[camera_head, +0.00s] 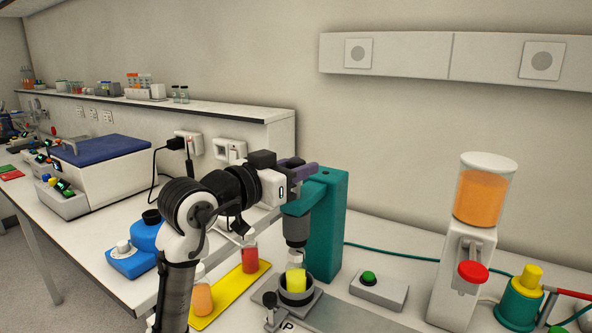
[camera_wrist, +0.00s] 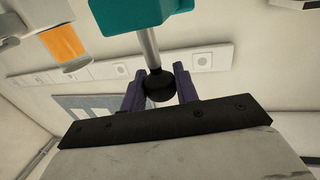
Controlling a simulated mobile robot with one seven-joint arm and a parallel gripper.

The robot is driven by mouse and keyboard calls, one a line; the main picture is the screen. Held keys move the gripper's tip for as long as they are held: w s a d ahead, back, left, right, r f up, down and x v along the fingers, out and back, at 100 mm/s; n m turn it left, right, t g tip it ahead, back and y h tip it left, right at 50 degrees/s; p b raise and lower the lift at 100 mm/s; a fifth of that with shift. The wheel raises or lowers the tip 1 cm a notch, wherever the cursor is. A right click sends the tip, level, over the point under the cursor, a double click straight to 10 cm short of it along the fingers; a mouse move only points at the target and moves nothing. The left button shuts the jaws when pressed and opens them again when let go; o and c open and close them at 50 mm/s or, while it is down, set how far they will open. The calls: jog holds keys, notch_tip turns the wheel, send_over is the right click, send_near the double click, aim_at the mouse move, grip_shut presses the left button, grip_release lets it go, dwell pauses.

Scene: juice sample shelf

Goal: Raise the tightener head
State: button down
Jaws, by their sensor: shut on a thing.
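The tightener is a teal column (camera_head: 328,232) with an arm reaching left over its base. Its grey tightener head (camera_head: 296,230) hangs from that arm, low over a clear container with yellow contents (camera_head: 296,281). I cannot tell whether the head touches the container. The container stands upright in a dark round holder (camera_head: 296,297). My gripper (camera_head: 302,168) is at the top of the tightener. In the wrist view, its purple fingers (camera_wrist: 159,92) are shut on the black ball knob (camera_wrist: 157,79) of a metal lever (camera_wrist: 147,47). The knob is hidden in the head view.
A green button box (camera_head: 379,291) and an orange juice dispenser (camera_head: 485,195) stand right of the tightener. A yellow tray (camera_head: 232,290) with red and orange containers lies left. A blue-lidded machine (camera_head: 105,150) stands on the left bench. Open wall lies above the tightener.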

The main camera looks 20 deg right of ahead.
jog(key=shift+r, duration=0.3)
jog(key=c, duration=1.1)
grip_release()
jog(key=shift+f, duration=0.1)
jog(key=b+v, duration=0.3)
jog(key=v, duration=1)
jog(key=shift+s+a+b, duration=0.2)
jog(key=shift+a+b, duration=0.1)
jog(key=shift+a, duration=0.05)
